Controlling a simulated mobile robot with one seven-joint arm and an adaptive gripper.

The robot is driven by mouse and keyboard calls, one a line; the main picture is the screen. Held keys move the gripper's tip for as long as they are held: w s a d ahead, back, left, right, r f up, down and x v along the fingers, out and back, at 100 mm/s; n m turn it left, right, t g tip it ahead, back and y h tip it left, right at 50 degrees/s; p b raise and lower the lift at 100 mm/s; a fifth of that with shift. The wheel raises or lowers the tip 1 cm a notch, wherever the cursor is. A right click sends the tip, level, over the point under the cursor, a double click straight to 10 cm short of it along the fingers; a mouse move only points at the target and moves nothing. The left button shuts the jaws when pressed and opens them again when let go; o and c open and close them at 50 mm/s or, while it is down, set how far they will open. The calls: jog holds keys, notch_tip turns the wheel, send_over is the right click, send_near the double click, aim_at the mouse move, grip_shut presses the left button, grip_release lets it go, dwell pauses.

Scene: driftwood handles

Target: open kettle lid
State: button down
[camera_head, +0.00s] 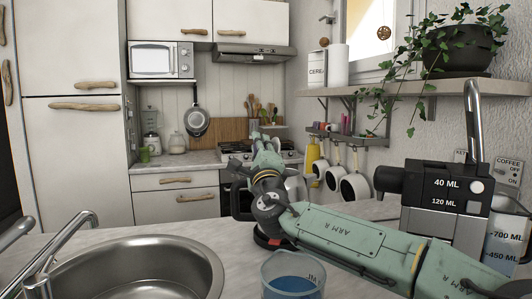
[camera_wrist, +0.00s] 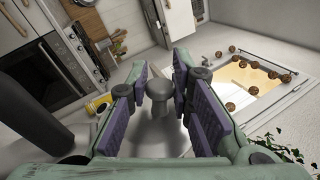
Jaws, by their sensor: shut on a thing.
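My gripper (camera_wrist: 160,82) has its two purple-padded fingers on either side of a grey round knob (camera_wrist: 158,90) in the wrist view and is shut on it. Below the knob is a pale, smooth surface (camera_wrist: 155,138), seemingly the kettle lid; the fingers hide much of it. In the head view my gripper (camera_head: 265,148) is beyond my green wrist, its tips hard to make out. My arm hides most of the kettle there. I cannot tell whether the lid is seated or lifted.
A blue-filled measuring cup (camera_head: 292,277) stands on the near counter beside the sink (camera_head: 150,268). A coffee machine (camera_head: 445,200) is at the right. A stove (camera_head: 240,150) is behind. White mugs (camera_head: 355,187) hang under the shelf (camera_head: 400,90).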

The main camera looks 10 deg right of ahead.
jog(key=shift+w+a+f+n+y+b, duration=0.15)
jog(key=shift+a+n+y, duration=0.15)
jog(key=shift+n, duration=0.3)
jog(key=shift+s+a+f+n+y+b, duration=0.1)
jog(key=shift+a+n+y+b, duration=0.15)
jog(key=shift+n, duration=0.35)
jog(key=c, duration=1.4)
grip_release()
jog(key=shift+c, duration=0.2)
